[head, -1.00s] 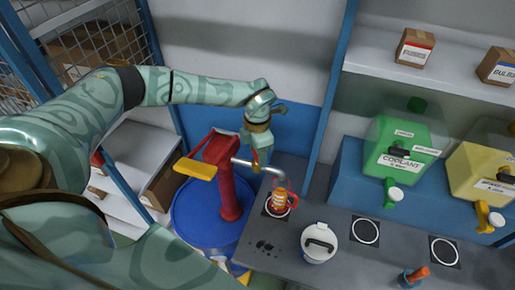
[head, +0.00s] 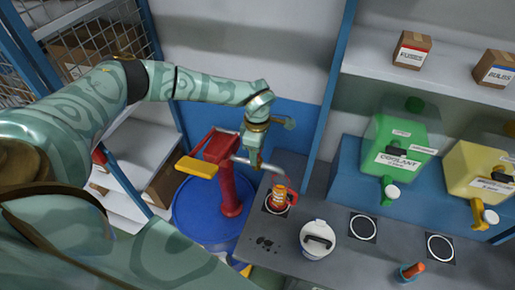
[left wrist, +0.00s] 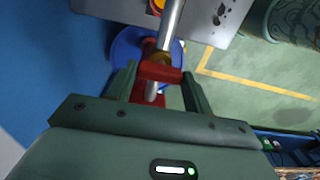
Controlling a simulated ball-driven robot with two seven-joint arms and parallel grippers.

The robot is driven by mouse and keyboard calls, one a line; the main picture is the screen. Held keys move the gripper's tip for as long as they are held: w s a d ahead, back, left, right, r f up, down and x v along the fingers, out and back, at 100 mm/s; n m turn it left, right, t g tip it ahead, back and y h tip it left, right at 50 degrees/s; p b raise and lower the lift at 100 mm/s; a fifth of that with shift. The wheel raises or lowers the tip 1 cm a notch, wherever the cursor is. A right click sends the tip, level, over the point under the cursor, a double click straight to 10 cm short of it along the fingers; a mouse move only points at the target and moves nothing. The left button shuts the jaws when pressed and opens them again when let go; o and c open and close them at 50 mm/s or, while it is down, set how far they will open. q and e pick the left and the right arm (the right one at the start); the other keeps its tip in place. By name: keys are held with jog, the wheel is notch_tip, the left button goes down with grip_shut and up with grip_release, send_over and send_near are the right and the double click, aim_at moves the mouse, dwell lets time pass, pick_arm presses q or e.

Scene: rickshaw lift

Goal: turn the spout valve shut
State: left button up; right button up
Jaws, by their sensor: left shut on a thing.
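A red hand pump (head: 226,185) with a yellow handle (head: 196,167) stands on a blue drum (head: 190,215). Its metal spout (head: 278,170) reaches right, its end over an orange-and-red container (head: 280,197) on the bench. My left gripper (head: 251,158) points down at the spout beside the pump. In the left wrist view the left gripper (left wrist: 159,74) has its fingers on either side of a red valve handle (left wrist: 160,71), shut on it. The spout (left wrist: 172,22) and a brass fitting show beyond. In the head view the gripper hides the valve. My right gripper is not in view.
A white lidded can (head: 316,240) stands on the grey bench (head: 335,200) right of the container. Green coolant (head: 402,150) and yellow (head: 478,170) jugs sit on a blue ledge. A blue post (head: 332,90) rises behind the bench.

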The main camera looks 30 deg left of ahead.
pick_arm(q)
jog(key=shift+w+r, duration=0.15)
dwell(0.3)
jog(key=o, duration=1)
notch_tip(320, 180, up, 16)
jog(key=shift+r+b, duration=0.1)
jog(key=shift+b, duration=1.15)
